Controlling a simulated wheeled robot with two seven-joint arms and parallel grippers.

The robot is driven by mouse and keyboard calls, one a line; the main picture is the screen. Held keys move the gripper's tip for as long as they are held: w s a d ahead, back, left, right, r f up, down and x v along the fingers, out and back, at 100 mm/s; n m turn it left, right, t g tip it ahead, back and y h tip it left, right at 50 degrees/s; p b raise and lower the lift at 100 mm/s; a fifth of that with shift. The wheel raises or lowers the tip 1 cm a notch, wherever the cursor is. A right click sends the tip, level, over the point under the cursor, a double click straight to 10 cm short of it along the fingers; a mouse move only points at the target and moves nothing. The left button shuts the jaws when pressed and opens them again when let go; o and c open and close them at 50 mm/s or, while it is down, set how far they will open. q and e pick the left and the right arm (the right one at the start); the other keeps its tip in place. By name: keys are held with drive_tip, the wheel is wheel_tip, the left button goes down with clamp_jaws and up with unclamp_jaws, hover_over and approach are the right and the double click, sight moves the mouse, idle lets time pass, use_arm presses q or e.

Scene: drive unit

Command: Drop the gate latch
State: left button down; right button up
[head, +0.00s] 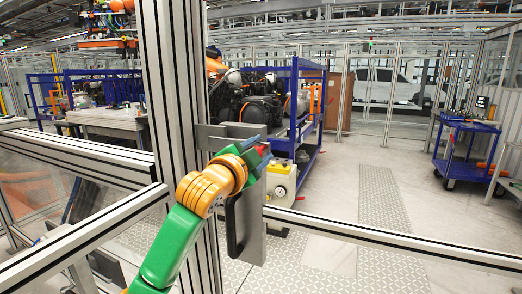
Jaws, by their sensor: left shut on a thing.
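The gate latch is mounted on the aluminium gate post (178,90). Its grey metal plate (222,131) shows behind my wrist, and a dark pull handle (234,228) hangs on a grey plate below. My left gripper (262,152) is at the latch, at the end of the green and orange arm. It is shut on the latch's lever, of which only a small red part (261,153) shows between the fingers. My wrist hides most of the lever. My right gripper is not in view.
A horizontal gate rail (400,248) runs right from the post, and more rails run left. Beyond are a blue rack (295,110) with a drive unit (258,105) and a blue cart (465,150).

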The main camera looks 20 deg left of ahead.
use_arm(q)
drive_tip(key=c, duration=0.5)
unclamp_jaws()
drive_tip(key=shift+f, duration=0.3)
drive_tip(key=shift+a, duration=0.25)
drive_tip(key=s+b, duration=0.1)
drive_tip(key=s, duration=0.1)
drive_tip(key=s+b, duration=0.1)
drive_tip(key=s, duration=0.4)
drive_tip(key=shift+a+b, duration=0.25)
drive_tip(key=shift+b, duration=0.15)
